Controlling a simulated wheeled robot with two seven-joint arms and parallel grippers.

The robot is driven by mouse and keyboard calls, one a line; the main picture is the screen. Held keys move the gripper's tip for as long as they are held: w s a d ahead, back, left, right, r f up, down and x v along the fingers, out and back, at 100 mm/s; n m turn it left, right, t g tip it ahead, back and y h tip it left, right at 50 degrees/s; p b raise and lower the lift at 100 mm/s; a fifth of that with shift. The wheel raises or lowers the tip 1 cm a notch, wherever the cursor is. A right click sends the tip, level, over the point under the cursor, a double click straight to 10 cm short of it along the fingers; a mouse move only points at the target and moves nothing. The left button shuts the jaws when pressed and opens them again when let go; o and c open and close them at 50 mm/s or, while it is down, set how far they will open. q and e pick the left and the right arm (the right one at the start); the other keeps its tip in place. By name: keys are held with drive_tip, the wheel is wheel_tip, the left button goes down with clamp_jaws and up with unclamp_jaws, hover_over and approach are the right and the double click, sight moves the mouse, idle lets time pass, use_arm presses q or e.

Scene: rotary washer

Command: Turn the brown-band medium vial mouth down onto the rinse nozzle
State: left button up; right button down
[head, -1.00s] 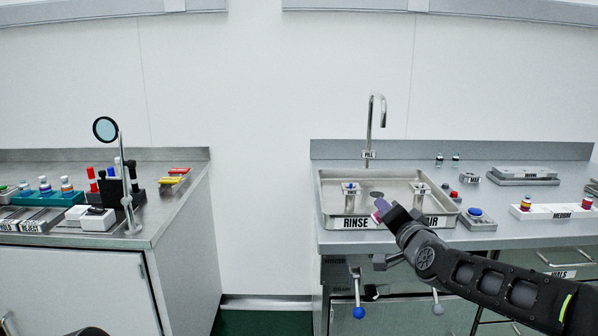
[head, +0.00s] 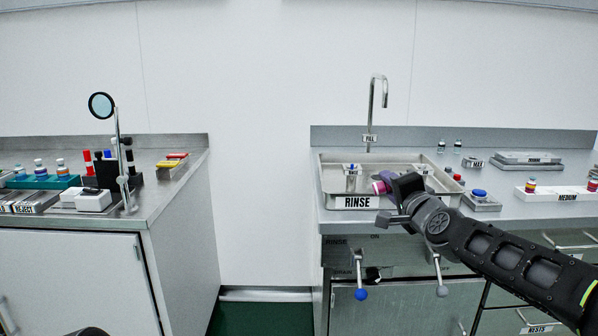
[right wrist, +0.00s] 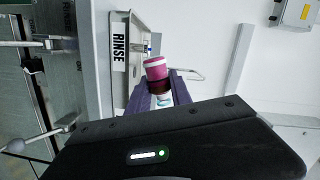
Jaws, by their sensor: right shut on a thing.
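My right gripper (head: 386,184) is shut on the brown-band vial (right wrist: 160,86), which has a pink-and-white end and a dark brown band between the purple fingertips. In the head view the vial's pink end (head: 379,187) points left, so the vial lies roughly sideways over the front of the sink. The rinse nozzle (head: 352,170) stands in the sink's left part, behind the RINSE label, left of and apart from the vial. A small blue-tipped part of it shows in the right wrist view (right wrist: 148,50). My left gripper is not in view.
The steel sink (head: 328,187) has a tall tap (head: 384,95) behind it. A second nozzle block (head: 423,169) stands at its right. A blue button (head: 480,193) and a white vial tray (head: 568,193) are further right. Blue-knobbed (head: 361,294) and grey-knobbed levers hang in front.

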drive_tip(key=m+b, duration=0.1)
drive_tip(key=m, duration=0.1)
drive_tip(key=m+b, duration=0.2)
drive_tip(key=m+y+b, duration=0.1)
drive_tip(key=m+b, duration=0.1)
drive_tip(key=m, duration=0.1)
drive_tip(key=shift+f, duration=0.3)
drive_tip(key=shift+r+m, duration=0.1)
drive_tip(key=shift+m, duration=0.6)
drive_tip(key=shift+r+m, duration=0.2)
drive_tip(key=shift+m, duration=0.1)
drive_tip(key=m+b, duration=0.1)
drive_tip(key=m, duration=0.5)
drive_tip(key=shift+f, duration=0.1)
drive_tip(key=m, duration=0.5)
drive_tip(key=shift+m+y, duration=0.3)
drive_tip(key=shift+m, duration=0.1)
drive_tip(key=shift+a, duration=0.1)
